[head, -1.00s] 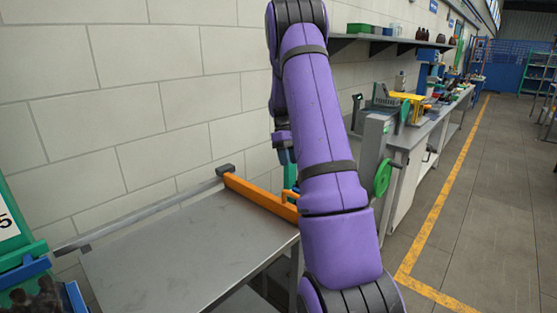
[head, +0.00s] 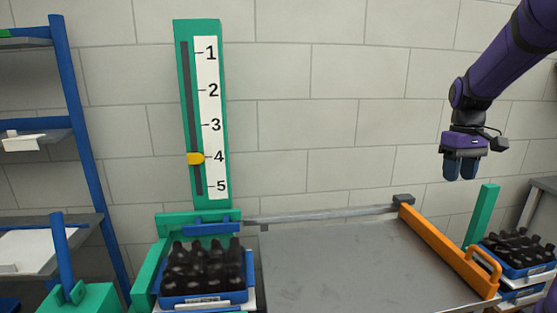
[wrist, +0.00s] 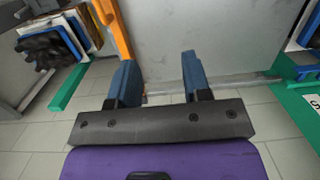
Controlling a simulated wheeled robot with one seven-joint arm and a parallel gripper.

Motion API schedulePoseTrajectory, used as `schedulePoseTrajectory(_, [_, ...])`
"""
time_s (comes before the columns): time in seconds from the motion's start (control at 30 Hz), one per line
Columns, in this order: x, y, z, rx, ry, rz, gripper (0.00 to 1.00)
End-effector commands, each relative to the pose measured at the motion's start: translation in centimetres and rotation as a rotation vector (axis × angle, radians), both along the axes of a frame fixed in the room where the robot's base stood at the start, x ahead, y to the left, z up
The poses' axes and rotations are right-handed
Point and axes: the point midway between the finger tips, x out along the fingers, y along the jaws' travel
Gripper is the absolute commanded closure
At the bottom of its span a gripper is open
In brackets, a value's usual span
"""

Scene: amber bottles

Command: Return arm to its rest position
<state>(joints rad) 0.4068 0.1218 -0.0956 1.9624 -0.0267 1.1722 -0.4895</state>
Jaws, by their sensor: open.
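My gripper (head: 462,168) hangs from the purple arm at the upper right of the head view, fingers pointing down. It is in the air beside the wall, above the right end of the grey table. In the wrist view my gripper (wrist: 158,80) shows two blue fingers spread apart with nothing between them. The floor and the grey table (wrist: 220,40) lie beyond the fingers.
A blue crate of dark bottles (head: 205,297) stands left of the grey table (head: 340,265); another bottle crate (head: 520,268) stands right. An orange bar (head: 445,250) edges the table. A green gauge board (head: 186,110) stands behind, its yellow pointer (head: 196,159) near 4. The tabletop is bare.

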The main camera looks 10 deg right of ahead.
Motion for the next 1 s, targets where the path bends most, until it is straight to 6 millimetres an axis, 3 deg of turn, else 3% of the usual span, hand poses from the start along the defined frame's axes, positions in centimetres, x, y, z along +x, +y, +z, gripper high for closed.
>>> schedulePoseTrajectory(0.03, [-0.7,1.7,1.1,-0.011,-0.031,0.007,0.56])
schedulePoseTrajectory(0.2, [-3.1,6.6,3.6,-0.039,-0.123,0.006,0.56])
schedulePoseTrajectory(0.5, [-8.7,14.0,6.2,-0.062,-0.287,0.007,0.56])
schedulePoseTrajectory(0.8, [-15.2,19.5,6.4,-0.052,-0.455,0.004,0.56])
schedulePoseTrajectory(1.0, [-18.6,21.7,5.6,-0.033,-0.541,0.0,0.56])
